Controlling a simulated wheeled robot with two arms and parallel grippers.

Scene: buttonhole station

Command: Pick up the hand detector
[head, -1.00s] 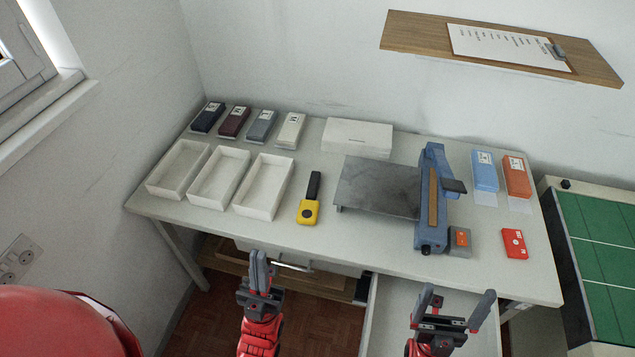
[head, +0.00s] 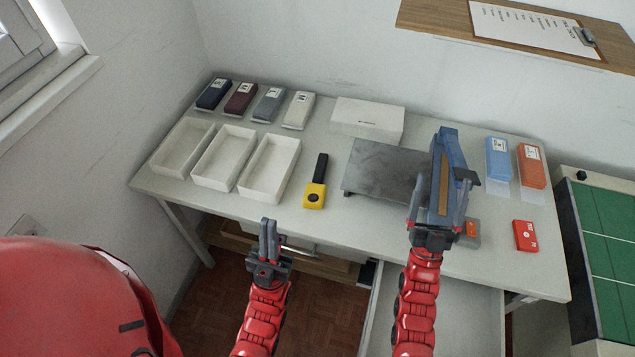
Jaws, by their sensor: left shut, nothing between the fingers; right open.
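The hand detector (head: 315,194), with a yellow head and a black handle, lies on the table between the white trays and the grey plate. Its handle points away from me. My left gripper (head: 268,228) is shut and empty, below and left of the detector, in front of the table's front edge. My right gripper (head: 437,207) is open, to the right of the detector, over the front of the blue-framed machine (head: 447,150). It hides part of that machine. I cannot tell its height above the table.
White trays (head: 268,170) stand at left, with several labelled boxes (head: 240,98) behind. A white box (head: 367,120) is at the back. A red box (head: 525,236) lies at right. An open drawer (head: 460,310) juts out below. The table around the detector is clear.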

